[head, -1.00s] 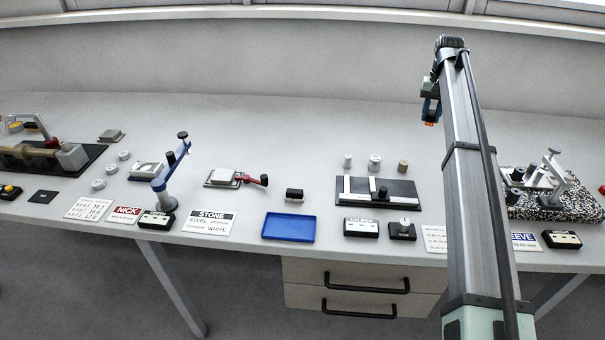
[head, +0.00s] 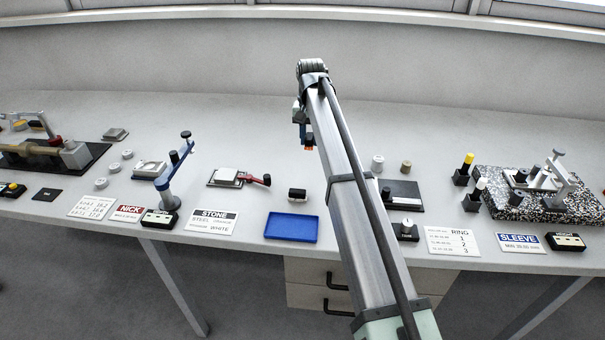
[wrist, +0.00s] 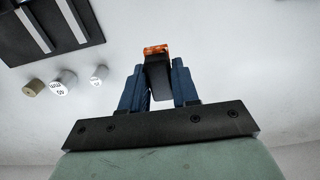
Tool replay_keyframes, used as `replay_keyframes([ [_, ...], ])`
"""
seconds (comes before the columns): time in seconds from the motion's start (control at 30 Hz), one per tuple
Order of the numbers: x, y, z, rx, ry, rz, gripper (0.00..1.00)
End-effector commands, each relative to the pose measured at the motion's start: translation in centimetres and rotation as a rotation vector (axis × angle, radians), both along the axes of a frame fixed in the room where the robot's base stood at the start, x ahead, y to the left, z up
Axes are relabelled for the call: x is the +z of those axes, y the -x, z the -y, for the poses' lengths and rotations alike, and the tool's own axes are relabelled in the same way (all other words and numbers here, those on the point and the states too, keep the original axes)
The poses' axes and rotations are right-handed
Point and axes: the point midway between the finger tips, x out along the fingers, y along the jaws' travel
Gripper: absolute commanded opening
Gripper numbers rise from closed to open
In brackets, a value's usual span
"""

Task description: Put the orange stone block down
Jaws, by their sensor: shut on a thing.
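The orange stone block (wrist: 155,50) is held between the blue fingers of my gripper (wrist: 159,82) in the wrist view. It has an orange end and a dark body. In the head view my gripper (head: 307,136) hangs over the back of the bench, seemingly above its surface, with a bit of the block's orange (head: 309,149) below it. A card headed STONE (head: 212,221) lies near the front edge, with lines naming orange and white.
An empty blue tray (head: 291,227) lies at the front edge, with a small dark block (head: 297,195) behind it. A red-handled tool with a pale plate (head: 226,177) is left of that. Small cylinders (head: 377,163) stand behind a black board (head: 404,196). The back of the bench is mostly bare.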

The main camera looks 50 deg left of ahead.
Motion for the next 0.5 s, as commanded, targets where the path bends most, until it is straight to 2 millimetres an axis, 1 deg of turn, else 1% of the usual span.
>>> replay_keyframes([
  [0.03,-0.1,0.9,-0.2,0.007,0.000,0.000,0.05],
  [0.1,-0.2,1.6,-0.5,0.010,0.000,0.000,0.05],
  [0.27,-1.1,2.2,-0.7,0.014,0.001,-0.001,0.05],
  [0.37,-2.4,2.2,-0.6,0.014,0.002,-0.001,0.05],
  [0.5,-4.7,2.2,-0.6,0.014,0.002,-0.001,0.05],
])
